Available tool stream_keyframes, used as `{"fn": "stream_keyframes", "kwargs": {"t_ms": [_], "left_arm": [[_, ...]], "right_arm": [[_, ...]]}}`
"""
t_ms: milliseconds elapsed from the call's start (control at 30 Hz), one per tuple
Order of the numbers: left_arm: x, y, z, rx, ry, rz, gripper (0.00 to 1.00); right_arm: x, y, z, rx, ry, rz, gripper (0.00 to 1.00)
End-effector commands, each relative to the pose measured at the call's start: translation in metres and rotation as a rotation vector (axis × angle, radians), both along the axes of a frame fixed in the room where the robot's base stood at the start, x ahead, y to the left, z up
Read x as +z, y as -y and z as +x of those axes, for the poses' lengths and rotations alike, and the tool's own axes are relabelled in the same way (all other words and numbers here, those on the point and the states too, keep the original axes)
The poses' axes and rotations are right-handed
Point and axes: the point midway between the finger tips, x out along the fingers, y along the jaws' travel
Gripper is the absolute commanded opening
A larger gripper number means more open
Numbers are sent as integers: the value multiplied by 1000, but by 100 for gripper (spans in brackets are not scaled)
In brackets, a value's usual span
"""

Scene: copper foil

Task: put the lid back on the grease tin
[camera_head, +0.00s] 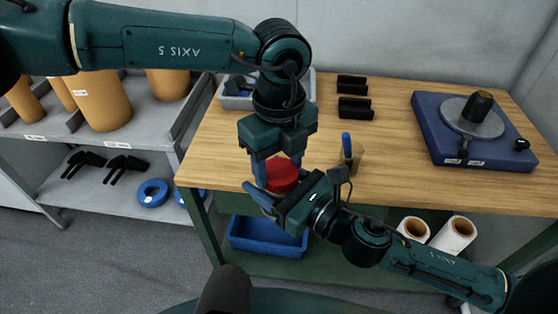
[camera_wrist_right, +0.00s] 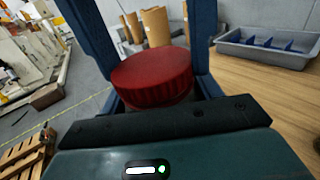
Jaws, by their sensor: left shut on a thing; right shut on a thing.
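The red lid (camera_head: 283,176) is between the blue fingers of my left gripper (camera_head: 279,182), which reaches down from above and is shut on it. In the right wrist view the lid (camera_wrist_right: 152,77) looks level. A narrow grey strip of the grease tin (camera_wrist_right: 165,106) shows directly under it; most of the tin is hidden. My right gripper (camera_head: 272,196) comes in from the lower right, just below the lid, and is shut on the tin. I cannot tell whether the lid is seated or a small gap remains.
The wooden table (camera_head: 393,183) has a blue-handled tool (camera_head: 346,146) close by, black blocks (camera_head: 353,106) and a grey bin (camera_head: 237,101) at the back, and a blue-based fixture (camera_head: 440,137) at right. A blue crate (camera_head: 265,235) is below. Table between tool and fixture is clear.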

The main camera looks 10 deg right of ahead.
Motion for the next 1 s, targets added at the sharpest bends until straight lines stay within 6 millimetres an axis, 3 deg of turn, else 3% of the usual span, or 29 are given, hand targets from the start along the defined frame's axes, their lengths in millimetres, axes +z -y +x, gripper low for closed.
{"fn": "stream_keyframes", "kwargs": {"t_ms": [333,700,733,1000], "left_arm": [[0,0,0,-500,-1,-3,29],[0,0,1,-572,0,0,29],[0,0,1,-572,0,-1,58],[0,1,0,-571,0,-2,78]], "right_arm": [[1,0,0,1,2,1,0],[1,0,0,1,2,1,0],[1,0,0,1,2,1,0],[1,-1,0,2,2,2,0]]}}
